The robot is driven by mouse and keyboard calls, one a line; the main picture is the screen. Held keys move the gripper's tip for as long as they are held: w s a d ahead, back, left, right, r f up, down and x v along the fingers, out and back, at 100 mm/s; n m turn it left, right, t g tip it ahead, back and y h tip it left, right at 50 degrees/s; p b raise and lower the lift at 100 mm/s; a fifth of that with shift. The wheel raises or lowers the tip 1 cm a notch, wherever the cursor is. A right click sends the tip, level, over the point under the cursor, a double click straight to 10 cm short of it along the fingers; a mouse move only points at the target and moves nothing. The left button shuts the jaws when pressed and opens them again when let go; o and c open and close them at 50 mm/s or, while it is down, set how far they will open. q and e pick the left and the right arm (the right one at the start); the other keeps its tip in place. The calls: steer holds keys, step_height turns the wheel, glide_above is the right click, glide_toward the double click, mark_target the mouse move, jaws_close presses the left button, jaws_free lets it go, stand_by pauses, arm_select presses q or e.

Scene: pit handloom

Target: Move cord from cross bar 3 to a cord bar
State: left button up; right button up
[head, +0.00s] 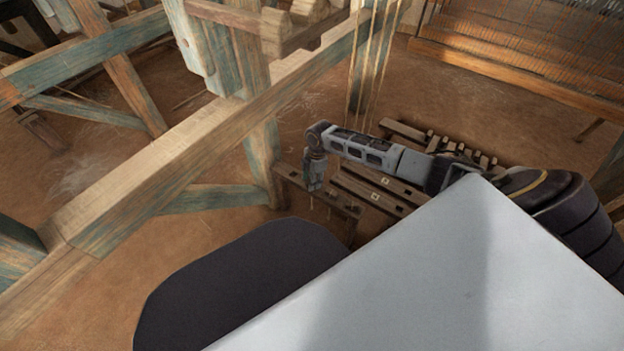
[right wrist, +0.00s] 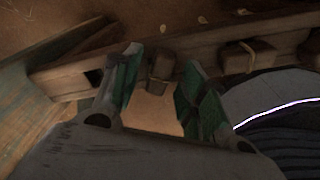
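My right gripper (head: 314,185) points down over the left end of several low wooden bars (head: 378,198) at the foot of the loom. In the right wrist view my right gripper (right wrist: 161,58) is open, its two green-padded fingers apart. A small wooden block (right wrist: 161,66) on a wooden bar (right wrist: 72,76) shows between the fingertips; I cannot tell if they touch it. A second block (right wrist: 238,57) with a thin pale cord (right wrist: 250,52) on it lies to the right. Which bar is cross bar 3 is not clear. My left gripper is out of view.
Thin cords (head: 365,70) hang from above behind my right arm. A long wooden beam (head: 180,150) and a post (head: 262,150) stand left of the gripper. Another wooden frame with threads (head: 520,75) is at the back right. Bare brown floor lies at left.

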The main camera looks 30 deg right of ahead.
step_height(320, 180, up, 12)
steer(key=d, duration=0.1)
steer(key=shift+d, duration=0.2)
stand_by(0.8)
steer(key=shift+s, duration=0.1)
stand_by(0.4)
